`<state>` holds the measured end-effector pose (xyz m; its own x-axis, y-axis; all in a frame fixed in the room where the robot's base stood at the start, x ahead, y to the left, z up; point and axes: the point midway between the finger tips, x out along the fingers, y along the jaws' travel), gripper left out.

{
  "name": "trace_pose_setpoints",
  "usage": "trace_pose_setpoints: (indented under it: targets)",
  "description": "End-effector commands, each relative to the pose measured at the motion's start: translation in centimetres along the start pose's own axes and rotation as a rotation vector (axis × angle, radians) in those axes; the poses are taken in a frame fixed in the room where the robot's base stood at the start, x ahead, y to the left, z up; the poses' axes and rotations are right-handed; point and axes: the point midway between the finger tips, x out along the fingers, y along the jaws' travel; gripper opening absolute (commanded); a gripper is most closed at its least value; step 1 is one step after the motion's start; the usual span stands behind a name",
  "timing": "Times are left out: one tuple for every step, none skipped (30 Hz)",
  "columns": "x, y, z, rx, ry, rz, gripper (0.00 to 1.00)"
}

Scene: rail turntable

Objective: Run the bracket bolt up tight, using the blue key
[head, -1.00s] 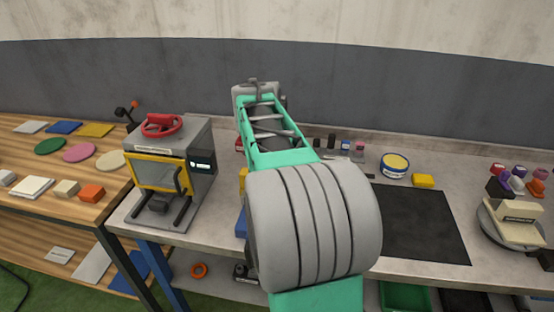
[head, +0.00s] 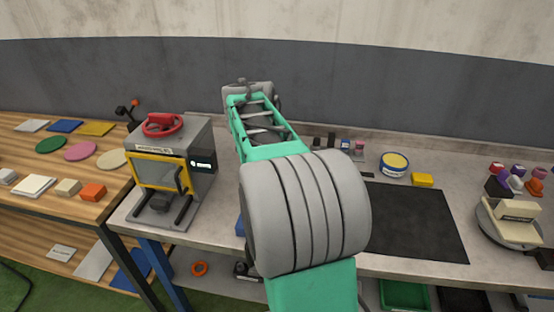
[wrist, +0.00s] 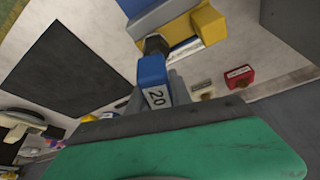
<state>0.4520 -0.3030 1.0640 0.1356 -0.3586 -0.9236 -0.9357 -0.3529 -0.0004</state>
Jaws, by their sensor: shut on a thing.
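In the wrist view the blue key (wrist: 152,72), a blue block marked 20, stands in my gripper (wrist: 174,90), which is shut on it. A dark round end (wrist: 156,44) sits at the key's far tip, close against a yellow and grey bracket (wrist: 208,25). I cannot tell whether that end is the key's socket or the bolt, or whether they are engaged. The bolt is not clearly visible. In the head view my arm hides the gripper, the key and most of the bracket's spot. A bit of blue (head: 240,228) shows beside the arm.
A grey machine with a red handwheel (head: 162,125) stands left of my arm. A black mat (head: 415,220), a yellow block (head: 422,180) and a tin (head: 394,164) lie right. A turntable (head: 512,226) is far right. A red box (wrist: 240,76) shows in the wrist view.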

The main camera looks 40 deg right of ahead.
Motion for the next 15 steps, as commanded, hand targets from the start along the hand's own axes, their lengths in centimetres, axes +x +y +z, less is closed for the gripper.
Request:
trace_pose_setpoints:
  targets:
    - [-0.26,-0.10,-0.12,0.015,0.001,0.005,0.00]
    - [-0.26,-0.09,-0.13,0.027,0.001,0.010,0.00]
    - [-0.24,-0.07,-0.13,0.044,0.001,0.017,0.00]
    - [-0.22,-0.08,-0.11,0.053,0.001,0.022,0.00]
    - [-0.20,-0.08,-0.10,0.062,0.001,0.026,0.00]
    - [-0.17,-0.06,-0.09,0.072,0.001,0.029,0.00]
    - [-0.14,-0.04,-0.08,0.076,0.002,0.031,0.00]
    - [-0.12,-0.04,-0.07,0.078,0.002,0.031,0.00]
    - [-0.10,-0.03,-0.06,0.078,0.002,0.031,0.00]
    - [-0.09,-0.03,-0.06,0.078,0.002,0.031,0.00]
    - [-0.09,-0.03,-0.06,0.078,0.002,0.031,0.00]
    - [-0.10,-0.03,-0.07,0.078,0.002,0.031,0.00]
    - [-0.09,-0.03,-0.07,0.077,0.002,0.031,0.00]
    - [-0.10,-0.03,-0.07,0.077,0.002,0.031,0.00]
    - [-0.11,-0.04,-0.07,0.079,0.002,0.032,0.00]
